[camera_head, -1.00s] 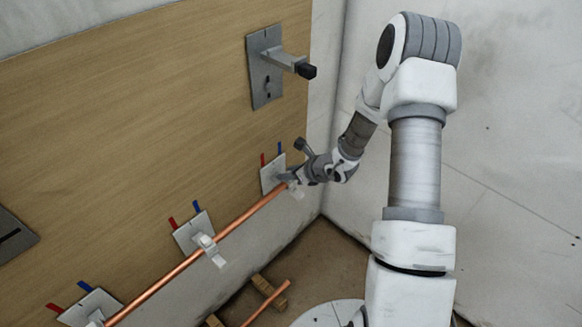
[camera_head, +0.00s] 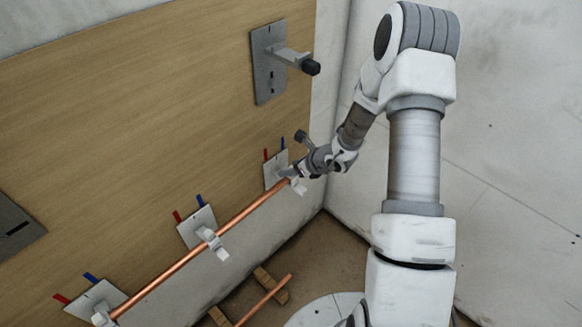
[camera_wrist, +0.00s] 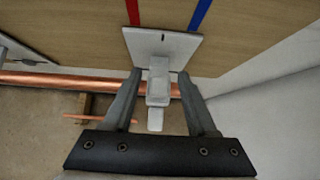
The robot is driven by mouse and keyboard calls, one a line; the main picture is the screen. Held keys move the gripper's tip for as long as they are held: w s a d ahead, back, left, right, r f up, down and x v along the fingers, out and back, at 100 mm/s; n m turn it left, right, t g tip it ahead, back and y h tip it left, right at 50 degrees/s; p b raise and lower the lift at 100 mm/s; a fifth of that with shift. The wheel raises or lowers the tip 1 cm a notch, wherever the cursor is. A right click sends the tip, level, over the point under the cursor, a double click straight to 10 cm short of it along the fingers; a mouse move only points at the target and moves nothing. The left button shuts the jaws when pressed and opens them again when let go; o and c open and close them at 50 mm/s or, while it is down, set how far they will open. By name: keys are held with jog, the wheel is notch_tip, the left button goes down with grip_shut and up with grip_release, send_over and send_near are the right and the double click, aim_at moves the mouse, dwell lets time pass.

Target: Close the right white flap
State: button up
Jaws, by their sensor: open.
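The right white flap (camera_wrist: 155,119) hangs down below the copper pipe (camera_wrist: 60,80) in the wrist view. It is on the white clip of the right metal plate (camera_wrist: 178,44), which has a red and a blue strip above it. In the head view the flap (camera_head: 299,187) is a small pale piece below the pipe's right end. My gripper (camera_wrist: 160,84) is open, with one finger on each side of the clip and flap. I cannot tell whether a finger touches them. In the head view, my gripper (camera_head: 297,172) partly covers the clip.
Middle (camera_head: 197,228) and left (camera_head: 98,297) plates carry the same pipe, each with a white clip. A grey bracket with a black-tipped arm (camera_head: 268,70) juts from the wooden board above. A white wall stands close on the right. A loose pipe and wood blocks lie below.

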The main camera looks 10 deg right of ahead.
jog(key=p+v, duration=0.4)
jog(key=v, duration=1.3)
jog(key=shift+a+f, duration=0.1)
jog(key=s+a+r+n+g, duration=0.2)
jog(key=s+a+r+n, duration=0.35)
jog(key=r+n, duration=0.4)
jog(key=s+a+r+n+g, duration=0.1)
jog(key=s+a+r+n, duration=0.45)
jog(key=r+n, duration=0.4)
jog(key=s+d+r+n+t+h, duration=0.1)
jog(key=s+d+r+n+h, duration=0.35)
jog(key=s+r+n, duration=0.4)
notch_tip(320, 180, up, 12)
jog(key=s+n+p, duration=0.1)
jog(key=p, duration=1.3)
jog(key=shift+d+r+n, duration=0.15)
jog(key=shift+d+n, duration=0.05)
jog(key=shift+n, duration=0.15)
jog(key=shift+h, duration=0.25)
